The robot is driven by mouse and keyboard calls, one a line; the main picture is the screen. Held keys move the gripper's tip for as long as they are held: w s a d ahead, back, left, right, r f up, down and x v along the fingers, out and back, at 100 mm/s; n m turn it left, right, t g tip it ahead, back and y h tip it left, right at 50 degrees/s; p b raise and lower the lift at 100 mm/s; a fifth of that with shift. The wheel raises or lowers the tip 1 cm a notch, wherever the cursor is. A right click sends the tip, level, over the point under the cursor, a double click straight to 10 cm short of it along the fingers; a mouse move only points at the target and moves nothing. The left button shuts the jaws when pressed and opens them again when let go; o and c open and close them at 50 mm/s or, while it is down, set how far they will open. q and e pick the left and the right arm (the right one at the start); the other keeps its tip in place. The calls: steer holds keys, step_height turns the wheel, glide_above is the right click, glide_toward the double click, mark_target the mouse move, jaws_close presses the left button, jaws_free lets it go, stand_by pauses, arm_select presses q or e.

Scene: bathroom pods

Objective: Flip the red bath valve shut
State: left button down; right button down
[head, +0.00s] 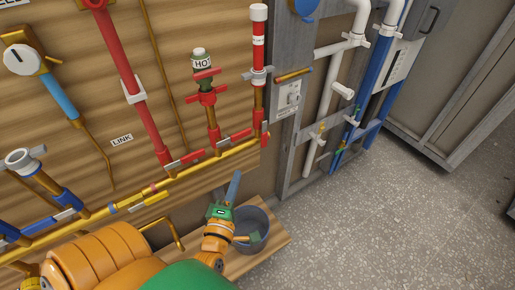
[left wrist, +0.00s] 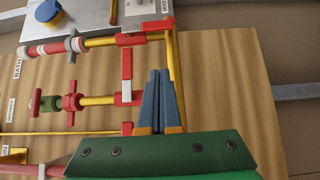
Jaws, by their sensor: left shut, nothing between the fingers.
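A red cross handle (head: 207,97) sits on an upright brass pipe under a capped top. My left gripper (head: 234,183) is shut and empty, below the pipe, its blue fingers pointing up. In the left wrist view the fingers (left wrist: 160,75) overlap the pipe; contact cannot be told. My right gripper is not in view.
A grey bucket (head: 252,222) stands on a wooden ledge (head: 282,232) beside my left gripper. A red-banded upright pipe (head: 258,45) rises above the brass pipe's right end. White and blue pipes (head: 350,80) stand at right. Grey floor (head: 400,220) is clear there.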

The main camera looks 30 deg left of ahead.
mark_target(264, 135)
arm_select(q)
steer(key=w+a, duration=0.1)
steer(key=w, duration=1.1)
steer(key=shift+a+p, duration=0.3)
steer(key=shift+a, duration=0.1)
